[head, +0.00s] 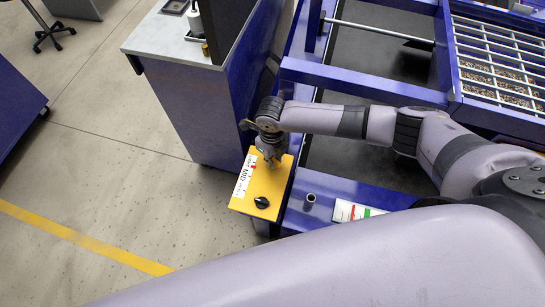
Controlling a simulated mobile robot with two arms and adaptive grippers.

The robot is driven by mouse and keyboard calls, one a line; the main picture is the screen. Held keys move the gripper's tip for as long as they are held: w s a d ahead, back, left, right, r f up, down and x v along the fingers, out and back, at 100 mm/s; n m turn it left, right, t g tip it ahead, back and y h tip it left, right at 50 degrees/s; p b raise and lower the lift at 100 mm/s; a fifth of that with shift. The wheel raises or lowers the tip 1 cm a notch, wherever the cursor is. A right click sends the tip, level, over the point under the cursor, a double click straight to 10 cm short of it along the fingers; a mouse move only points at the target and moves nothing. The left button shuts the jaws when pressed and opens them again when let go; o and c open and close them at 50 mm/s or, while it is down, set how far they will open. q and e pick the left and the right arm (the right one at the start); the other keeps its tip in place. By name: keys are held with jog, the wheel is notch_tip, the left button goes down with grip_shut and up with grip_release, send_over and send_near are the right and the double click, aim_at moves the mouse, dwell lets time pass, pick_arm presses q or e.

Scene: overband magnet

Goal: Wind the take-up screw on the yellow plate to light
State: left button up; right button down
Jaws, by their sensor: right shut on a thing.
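The yellow plate (247,204) sits at the left end of the blue frame. A white strip label (243,180) with "MID" legible runs along its left side; the smaller print is too small to read. A small red mark shows near the strip's upper end. A black knob (262,202) is on the plate's near part. My right gripper (270,162) points down at the plate's far part, beyond the black knob. It is shut on the take-up screw, which its fingers hide. My left gripper is out of view.
A short grey tube (310,198) and a white label with red and green patches (354,211) are on the blue beam right of the plate. A blue cabinet with a grey top (165,38) stands beyond. A barred grate (500,62) is far right. Open floor lies left.

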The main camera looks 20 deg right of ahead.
jog(key=shift+d+n, duration=0.1)
jog(key=shift+n, duration=0.3)
jog(key=shift+w, duration=0.1)
jog(key=shift+n+b, duration=0.3)
jog(key=shift+n, duration=1.1)
jog(key=shift+b, duration=0.35)
jog(key=b, duration=0.2)
jog(key=shift+w+n+b, duration=0.1)
jog(key=shift+n+b, duration=0.2)
jog(key=shift+n, duration=0.1)
jog(key=c, duration=2)
grip_release()
jog(key=o, duration=0.5)
jog(key=shift+c, duration=0.2)
